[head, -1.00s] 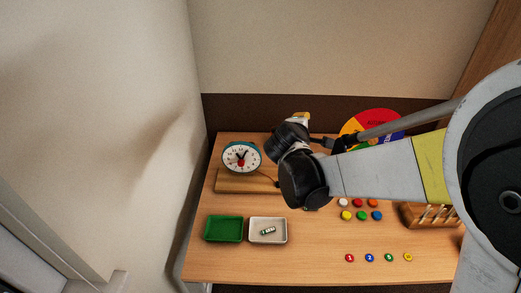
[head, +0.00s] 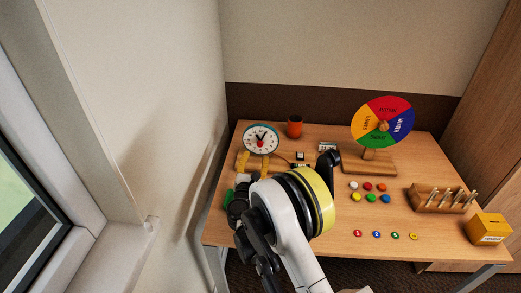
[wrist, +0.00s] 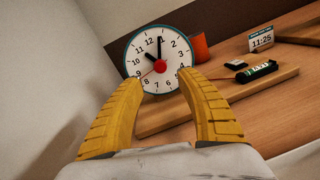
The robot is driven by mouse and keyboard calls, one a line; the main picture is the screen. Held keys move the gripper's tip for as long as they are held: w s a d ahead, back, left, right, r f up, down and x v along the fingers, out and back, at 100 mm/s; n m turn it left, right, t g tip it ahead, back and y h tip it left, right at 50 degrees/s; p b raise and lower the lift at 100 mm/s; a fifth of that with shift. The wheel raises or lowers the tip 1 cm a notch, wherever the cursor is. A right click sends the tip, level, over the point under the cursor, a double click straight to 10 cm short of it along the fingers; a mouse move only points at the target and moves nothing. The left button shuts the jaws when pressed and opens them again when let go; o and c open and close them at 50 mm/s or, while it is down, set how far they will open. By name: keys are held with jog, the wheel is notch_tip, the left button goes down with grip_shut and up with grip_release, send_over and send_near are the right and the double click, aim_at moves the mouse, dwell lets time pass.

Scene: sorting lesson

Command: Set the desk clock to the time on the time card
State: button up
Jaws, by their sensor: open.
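A red knob (wrist: 160,66) is at the dial's centre. The time card (wrist: 262,39) reads 11:25. My gripper (wrist: 161,80) is open and empty, its yellow fingertips apart on either side of the knob, close in front of the dial. It also shows in the head view (head: 253,163). Contact cannot be told.
A green and black battery (wrist: 257,71) lies on the base's right part. An orange cup (head: 294,127) stands behind the clock. A colour wheel (head: 383,121), coloured counters (head: 371,198), a peg rack (head: 441,198) and a yellow box (head: 489,230) stand right. A wall is close left.

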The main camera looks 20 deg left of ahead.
aim_at(260, 145)
jog(key=w, duration=0.2)
jog(key=w+b, duration=0.1)
jog(key=w, duration=0.1)
jog(key=w+a+b, duration=0.1)
jog(key=w, duration=0.2)
grip_shut()
